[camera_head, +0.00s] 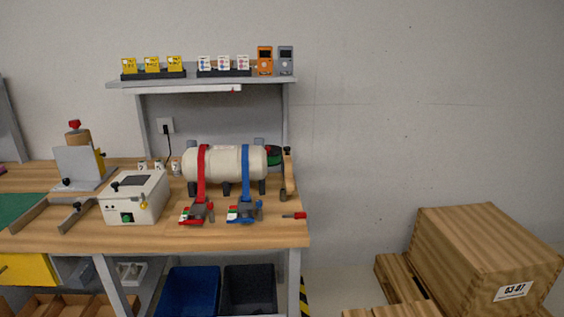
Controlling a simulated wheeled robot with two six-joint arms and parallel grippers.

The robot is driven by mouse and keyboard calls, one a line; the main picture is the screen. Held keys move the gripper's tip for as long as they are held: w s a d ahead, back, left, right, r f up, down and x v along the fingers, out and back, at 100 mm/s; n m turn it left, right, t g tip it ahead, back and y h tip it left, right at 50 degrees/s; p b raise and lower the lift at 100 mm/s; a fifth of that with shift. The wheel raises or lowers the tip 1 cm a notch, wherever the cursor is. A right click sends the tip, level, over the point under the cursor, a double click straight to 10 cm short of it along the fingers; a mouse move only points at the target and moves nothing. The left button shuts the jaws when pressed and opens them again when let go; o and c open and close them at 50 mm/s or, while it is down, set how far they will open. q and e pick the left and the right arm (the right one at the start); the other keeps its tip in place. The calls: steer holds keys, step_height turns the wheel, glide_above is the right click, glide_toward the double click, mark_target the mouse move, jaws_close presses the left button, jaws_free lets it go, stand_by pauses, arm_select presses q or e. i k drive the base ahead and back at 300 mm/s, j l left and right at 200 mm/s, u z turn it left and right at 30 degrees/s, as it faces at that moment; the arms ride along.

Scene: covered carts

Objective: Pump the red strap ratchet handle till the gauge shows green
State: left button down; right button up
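A red strap (201,172) runs over the left part of a cream cylinder (224,160) lying on a wooden workbench (270,236). At the strap's lower front end sits the red strap's ratchet (196,213), with red, white and green colours and a dark grey part at its right. The gauge reading and the handle's exact position are too small to tell. A blue strap (246,172) with a similar ratchet (242,212) is close by on the right. Neither of my grippers is in view.
A white box with a green button (130,200) stands left of the red ratchet. A red-handled screwdriver (295,215) lies at the bench's right edge. Blue (190,290) and black (250,288) bins sit below.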

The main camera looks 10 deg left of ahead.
mark_target(199, 209)
steer(key=i+u, duration=0.15)
steer(key=u, duration=1.6)
steer(key=i+l+u, duration=0.15)
steer(key=l+u, duration=0.15)
